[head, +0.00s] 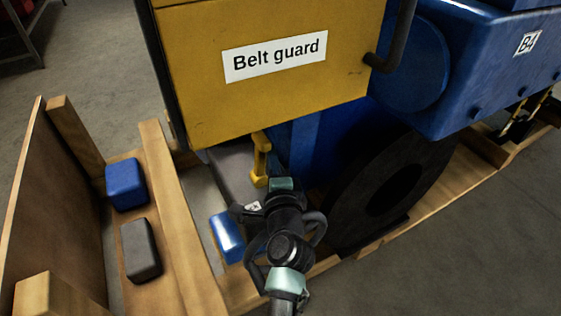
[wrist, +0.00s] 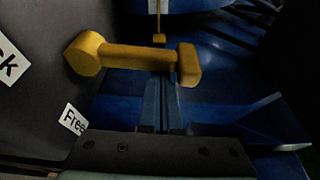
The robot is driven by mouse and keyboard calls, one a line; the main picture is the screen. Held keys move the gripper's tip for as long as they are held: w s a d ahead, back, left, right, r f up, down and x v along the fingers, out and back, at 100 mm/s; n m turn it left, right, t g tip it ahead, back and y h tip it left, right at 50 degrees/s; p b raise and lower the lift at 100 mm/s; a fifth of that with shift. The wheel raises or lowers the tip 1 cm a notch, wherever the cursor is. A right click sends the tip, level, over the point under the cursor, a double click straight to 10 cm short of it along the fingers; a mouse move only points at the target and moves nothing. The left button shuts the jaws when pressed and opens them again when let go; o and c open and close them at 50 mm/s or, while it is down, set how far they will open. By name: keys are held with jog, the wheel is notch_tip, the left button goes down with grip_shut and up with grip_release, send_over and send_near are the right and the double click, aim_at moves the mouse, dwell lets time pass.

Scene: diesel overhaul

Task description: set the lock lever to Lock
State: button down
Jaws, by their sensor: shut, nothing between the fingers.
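The yellow lock lever (head: 260,160) is on the grey panel below the belt guard, just beyond my arm's end. In the wrist view the lever (wrist: 130,56) runs across the picture, from a thick round end at left to a blocky end at right. A cut-off label ending in "k" (wrist: 8,62) lies at its upper left, and a "Free" label (wrist: 74,118) at its lower left. Which label it points to I cannot tell. My gripper (wrist: 161,85) is shut and empty, its fingers reaching up to the lever bar, which covers their tips. Contact is unclear.
The yellow belt guard (head: 275,62) overhangs the lever. A black wheel (head: 392,192) and blue engine body (head: 480,60) stand to the right. A wooden frame (head: 175,210) with a blue block (head: 125,184) and a grey block (head: 141,250) is at left. Another blue block (head: 227,236) lies beside my arm.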

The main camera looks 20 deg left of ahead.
jog(key=s+a+n+b, duration=0.1)
jog(key=n+b, duration=0.1)
jog(key=s+a+n+y+b, duration=0.1)
jog(key=n+b, duration=0.1)
jog(key=b, duration=0.1)
jog(key=s+a+n+t+b, duration=0.1)
jog(key=s+n+b, duration=0.1)
jog(key=b, duration=0.1)
jog(key=shift+f, duration=0.2)
jog(key=shift+s+a+n+y+b, duration=0.1)
jog(key=shift+n+y+b, duration=0.2)
jog(key=shift+y+b, duration=0.1)
jog(key=shift+s+a+r, duration=0.1)
jog(key=shift+a, duration=0.05)
jog(key=shift+s, duration=0.1)
